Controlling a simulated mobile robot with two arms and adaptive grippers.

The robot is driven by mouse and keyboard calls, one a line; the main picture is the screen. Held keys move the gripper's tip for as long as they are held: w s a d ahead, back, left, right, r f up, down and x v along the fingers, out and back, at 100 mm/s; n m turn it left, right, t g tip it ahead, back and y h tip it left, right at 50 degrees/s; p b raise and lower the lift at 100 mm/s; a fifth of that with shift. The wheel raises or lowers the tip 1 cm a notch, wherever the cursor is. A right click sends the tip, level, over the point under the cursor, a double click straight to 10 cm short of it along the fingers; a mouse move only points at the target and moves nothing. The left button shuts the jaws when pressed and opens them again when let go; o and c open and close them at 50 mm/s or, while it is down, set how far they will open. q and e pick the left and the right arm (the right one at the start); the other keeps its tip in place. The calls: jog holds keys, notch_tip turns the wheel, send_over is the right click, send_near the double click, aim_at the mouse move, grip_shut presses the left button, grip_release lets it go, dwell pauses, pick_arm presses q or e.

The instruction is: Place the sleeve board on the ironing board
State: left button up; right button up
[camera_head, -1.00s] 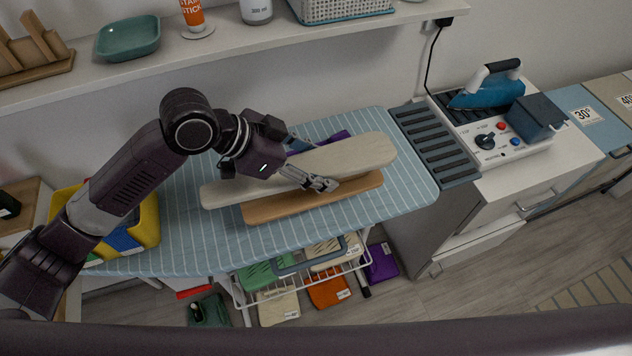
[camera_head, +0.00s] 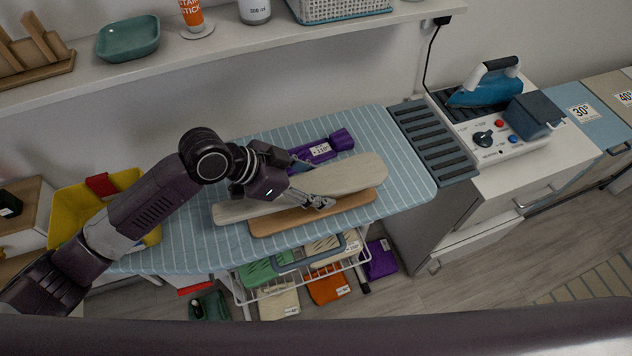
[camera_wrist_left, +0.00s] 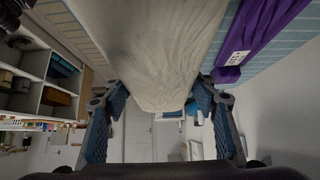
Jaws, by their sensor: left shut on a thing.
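The sleeve board (camera_head: 352,177) has a long cream padded top over a wooden base (camera_head: 345,204). It lies lengthwise over the middle of the blue striped ironing board (camera_head: 190,232), at or very close to its surface; I cannot tell whether the base fully touches. My left gripper (camera_head: 310,183) is shut on the sleeve board, with fingers on both sides of the padded top. In the left wrist view, the cream cover (camera_wrist_left: 160,60) runs between the two fingers. My right gripper is not in view.
A purple labelled object (camera_head: 320,150) lies on the ironing board just behind the sleeve board. An iron (camera_head: 485,90) and a control unit (camera_head: 500,137) stand to the right. A yellow bin (camera_head: 70,212) is at the left. A wall shelf (camera_head: 250,40) runs behind; a wire rack with folded cloths (camera_head: 325,290) is below.

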pick_arm(q)
jog(key=o, duration=1.9)
jog(key=shift+c, duration=0.2)
jog(key=shift+r, duration=0.1)
jog(key=shift+a+r, duration=0.15)
jog(key=shift+a, duration=0.15)
jog(key=b+v, duration=0.1)
jog(key=v, duration=0.9)
jog(key=shift+s+a+r+b, duration=0.1)
jog(key=shift+a+r+b, duration=0.1)
jog(key=shift+b, duration=0.2)
jog(key=shift+s+a+r, duration=0.15)
jog(key=shift+a+r, duration=0.05)
jog(key=shift+r, duration=0.15)
